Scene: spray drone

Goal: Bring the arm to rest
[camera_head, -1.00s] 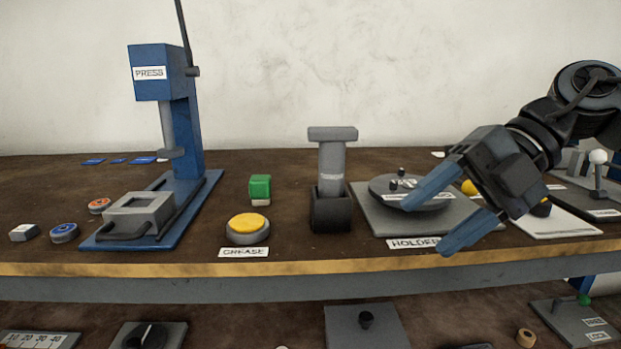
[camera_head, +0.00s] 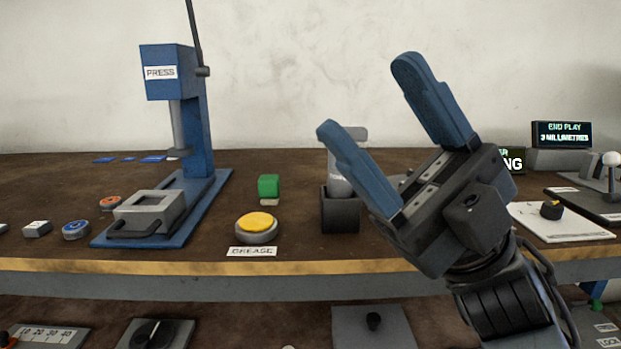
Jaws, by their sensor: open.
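My gripper (camera_head: 372,95) is open and empty. It points up and to the left, with its two blue fingers spread apart above the right half of the workbench (camera_head: 290,262). My arm comes up from the lower right. The gripper and arm stand in front of the holder area, so the holder and its round plate are almost wholly hidden. One finger covers part of the grey T-shaped tool in its dark stand (camera_head: 340,212).
The blue press (camera_head: 205,140) stands at the left. At the right are a white board (camera_head: 560,224), a lever (camera_head: 611,170) and an end play display (camera_head: 562,133). The air above the bench's middle is clear.

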